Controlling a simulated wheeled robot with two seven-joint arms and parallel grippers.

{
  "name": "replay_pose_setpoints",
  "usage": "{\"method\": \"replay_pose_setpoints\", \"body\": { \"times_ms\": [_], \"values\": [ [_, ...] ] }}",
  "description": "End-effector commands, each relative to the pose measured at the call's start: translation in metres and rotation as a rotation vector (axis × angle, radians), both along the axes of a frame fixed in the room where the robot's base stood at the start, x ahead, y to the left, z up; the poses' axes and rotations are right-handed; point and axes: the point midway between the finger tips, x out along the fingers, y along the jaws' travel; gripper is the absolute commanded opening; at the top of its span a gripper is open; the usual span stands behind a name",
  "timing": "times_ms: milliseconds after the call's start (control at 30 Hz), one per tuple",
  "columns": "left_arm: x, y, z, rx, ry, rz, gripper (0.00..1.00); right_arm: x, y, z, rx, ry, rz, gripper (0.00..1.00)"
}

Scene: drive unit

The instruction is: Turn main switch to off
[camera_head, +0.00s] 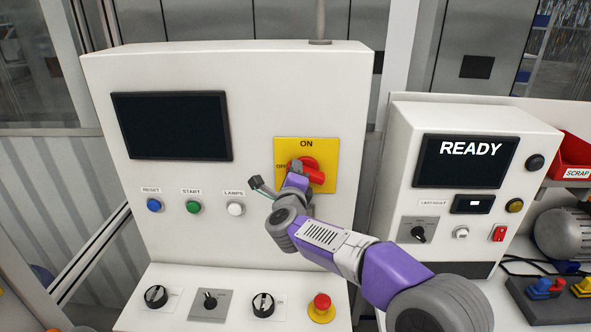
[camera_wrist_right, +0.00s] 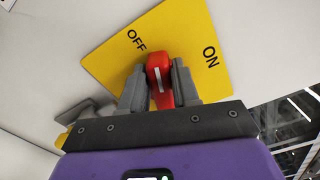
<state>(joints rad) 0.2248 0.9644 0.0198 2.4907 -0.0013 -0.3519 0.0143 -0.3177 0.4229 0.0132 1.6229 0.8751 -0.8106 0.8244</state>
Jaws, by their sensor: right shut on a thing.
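The main switch is a red rotary handle (camera_head: 316,175) on a yellow plate (camera_head: 326,148) on the large white cabinet. The plate reads ON above the handle and OFF to its left. My right gripper (camera_wrist_right: 158,78) is at the switch, shut on the red handle, which also shows between its two grey fingers in the right wrist view (camera_wrist_right: 154,62). In the head view the handle's visible end points right and slightly down; my gripper hides part of the rest. My left gripper is not in view.
Blue, green and white buttons (camera_head: 235,209) sit left of the switch, below a dark screen (camera_head: 172,125). Knobs and a red push button (camera_head: 322,301) are on the lower panel. A smaller box with a READY screen (camera_head: 466,160) stands to the right, near my arm.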

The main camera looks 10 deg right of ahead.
Motion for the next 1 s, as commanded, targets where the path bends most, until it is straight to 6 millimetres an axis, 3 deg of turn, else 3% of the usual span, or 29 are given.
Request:
{"method": "replay_pose_setpoints", "body": {
  "times_ms": [400, 1000],
  "values": [
    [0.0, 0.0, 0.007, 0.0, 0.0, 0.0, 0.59, 0.001, 0.003, -0.009, -0.266, 0.077, 0.002, 0.0],
    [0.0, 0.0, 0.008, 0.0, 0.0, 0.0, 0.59, 0.001, 0.003, -0.012, -0.347, 0.1, 0.001, 0.0]
  ]
}}
